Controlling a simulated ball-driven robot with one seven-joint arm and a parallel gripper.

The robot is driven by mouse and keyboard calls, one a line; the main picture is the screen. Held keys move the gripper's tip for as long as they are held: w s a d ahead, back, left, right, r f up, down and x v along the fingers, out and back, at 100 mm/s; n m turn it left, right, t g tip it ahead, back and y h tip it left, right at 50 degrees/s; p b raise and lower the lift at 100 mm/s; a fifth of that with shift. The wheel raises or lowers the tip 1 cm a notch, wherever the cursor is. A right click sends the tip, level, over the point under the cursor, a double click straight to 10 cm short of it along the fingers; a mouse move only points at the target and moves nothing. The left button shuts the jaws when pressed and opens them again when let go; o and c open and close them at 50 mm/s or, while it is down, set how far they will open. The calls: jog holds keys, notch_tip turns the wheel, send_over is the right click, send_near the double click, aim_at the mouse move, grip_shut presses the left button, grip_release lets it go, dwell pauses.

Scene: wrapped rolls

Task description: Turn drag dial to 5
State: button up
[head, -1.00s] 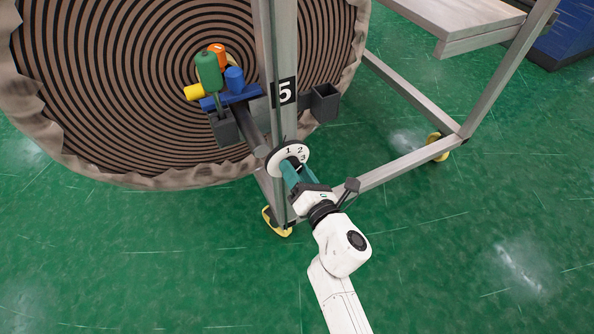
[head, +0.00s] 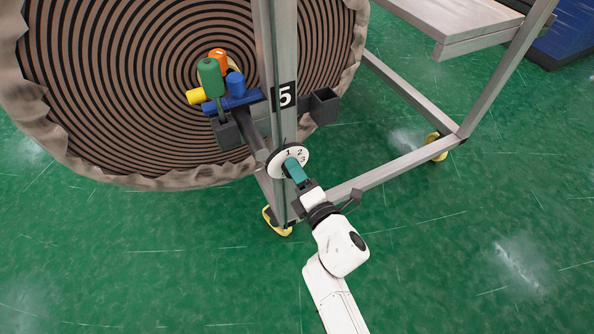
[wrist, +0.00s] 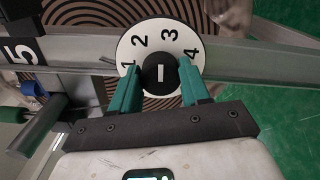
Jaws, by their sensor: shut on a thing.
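The drag dial (head: 277,160) is a white disc on the lower part of the metal post. In the wrist view the dial (wrist: 149,31) shows black numbers 1, 2, 3 and 4; no 5 is visible on it, and its lower part is hidden by my gripper. Its round black knob (wrist: 160,73) has a short white bar, upright in the picture, below the gap between 2 and 3. My gripper (head: 293,165), with teal fingers, is shut on the knob, one finger on each side, as the wrist view shows (wrist: 161,81).
A 5 sign (head: 284,95) is fixed to the metal post (head: 279,45). A large wrapped roll (head: 140,90) stands behind. A holder with coloured handles, including a green one (head: 211,78), is left of the post. Frame rails (head: 400,165) run right; green floor is clear in front.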

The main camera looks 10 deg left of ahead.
jog(key=m+p, duration=0.2)
jog(key=m, duration=0.5)
jog(key=m+p, duration=0.3)
jog(key=m, duration=0.5)
jog(key=m+p, duration=0.2)
jog(key=m, duration=0.5)
jog(key=shift+s+f+m, duration=0.1)
jog(key=shift+f+m, duration=0.2)
jog(key=shift+f, duration=0.05)
jog(key=o, duration=1.1)
jog(key=shift+a, duration=0.1)
jog(key=shift+c, duration=0.2)
jog(key=shift+r, duration=0.1)
jog(key=p+v, duration=0.4)
jog(key=v, duration=0.7)
